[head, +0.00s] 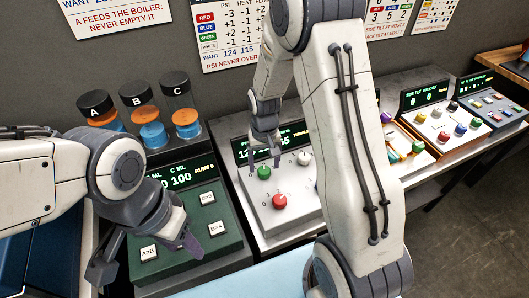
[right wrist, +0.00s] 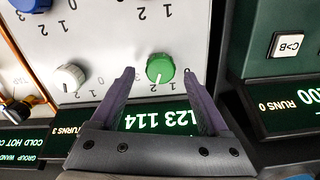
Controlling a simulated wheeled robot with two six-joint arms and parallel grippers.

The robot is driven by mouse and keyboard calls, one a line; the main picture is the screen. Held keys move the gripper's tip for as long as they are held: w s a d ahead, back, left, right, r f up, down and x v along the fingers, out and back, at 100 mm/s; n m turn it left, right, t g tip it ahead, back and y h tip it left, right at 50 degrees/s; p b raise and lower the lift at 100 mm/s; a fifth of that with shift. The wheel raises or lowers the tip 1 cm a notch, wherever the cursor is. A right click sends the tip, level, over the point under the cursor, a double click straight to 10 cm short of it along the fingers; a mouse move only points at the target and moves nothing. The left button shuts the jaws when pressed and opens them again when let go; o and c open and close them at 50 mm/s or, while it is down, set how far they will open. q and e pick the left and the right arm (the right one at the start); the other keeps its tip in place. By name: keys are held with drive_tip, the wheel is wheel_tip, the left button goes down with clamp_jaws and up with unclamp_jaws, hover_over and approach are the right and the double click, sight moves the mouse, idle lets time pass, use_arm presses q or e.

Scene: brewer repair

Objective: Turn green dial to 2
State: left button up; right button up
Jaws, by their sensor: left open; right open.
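The green dial (head: 264,172) sits on the white sloped panel (head: 262,210), above the red dial (head: 279,202). In the right wrist view the green dial (right wrist: 160,69) appears upside down. Its white pointer line points down in that picture, towards the small printed numerals; I cannot tell exactly which one it meets. My right gripper (head: 264,143) is open over the panel's upper part. In its wrist view the fingertips (right wrist: 159,72) show on either side of the dial with visible gaps. My left gripper (head: 146,254) is open, low over the green scale panel, away from the dial.
The white dial (head: 304,158) stands right of the green one. A green display (right wrist: 160,118) reading 123 114 is behind the fingers. The green panel with buttons (head: 203,197) and lettered canisters (head: 138,96) stands left. Other coloured consoles (head: 438,123) stand right.

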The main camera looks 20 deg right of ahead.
sight(265, 169)
wheel_tip(265, 169, up, 9)
drive_tip(key=b, duration=0.1)
drive_tip(key=shift+f, duration=0.1)
idle(0.4)
drive_tip(key=s+a+r+n+b, duration=0.1)
drive_tip(key=s+a+r+n, duration=0.15)
drive_tip(key=s+a, duration=0.35)
drive_tip(key=s+a+r+n, duration=0.1)
drive_tip(key=s+a+n, duration=0.2)
drive_tip(key=s+a, duration=0.3)
drive_tip(key=s+a+n+y, duration=0.1)
drive_tip(key=s+a+n, duration=0.1)
drive_tip(key=s, duration=0.9)
drive_tip(key=shift+s+n+b, duration=0.4)
drive_tip(key=shift+n+b, duration=0.05)
drive_tip(key=shift+n, duration=0.4)
drive_tip(key=shift+r, duration=0.1)
